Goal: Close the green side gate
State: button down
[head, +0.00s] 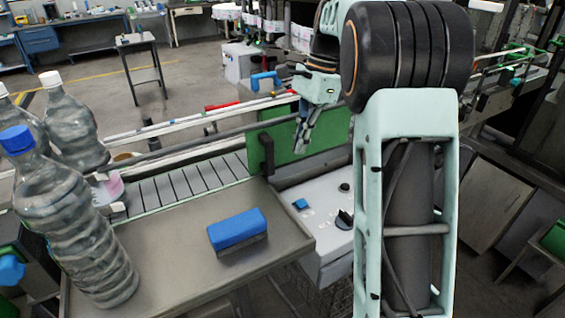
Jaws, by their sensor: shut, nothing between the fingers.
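The green side gate (283,140) is a flat green panel beside the conveyor, near the middle of the head view. A dark upright bar (267,152) shows at its left edge. My gripper (300,148) points down in front of the panel, right of that bar. Its fingers are shut with nothing between them. I cannot tell whether the fingertips touch the panel. My arm hides the panel's right end, so I cannot tell how far the gate stands open.
A control box (320,210) with a knob sits below the panel. The slatted conveyor (190,186) runs left. A blue handle (266,80) shows behind.

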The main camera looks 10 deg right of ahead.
aim_at(282, 162)
jog(key=shift+s+a+f+p, duration=0.1)
jog(key=shift+s+a+f, duration=0.15)
jog(key=shift+a+f, duration=0.5)
jog(key=shift+s+a+f+p, duration=0.15)
jog(key=shift+s+a+f, duration=0.1)
jog(key=shift+a+f, duration=0.45)
jog(key=shift+s+a+f+p, duration=0.1)
jog(key=shift+s+a+f, duration=0.15)
jog(key=shift+a+f, duration=0.5)
jog(key=shift+a+r, duration=0.2)
jog(key=shift+r, duration=0.05)
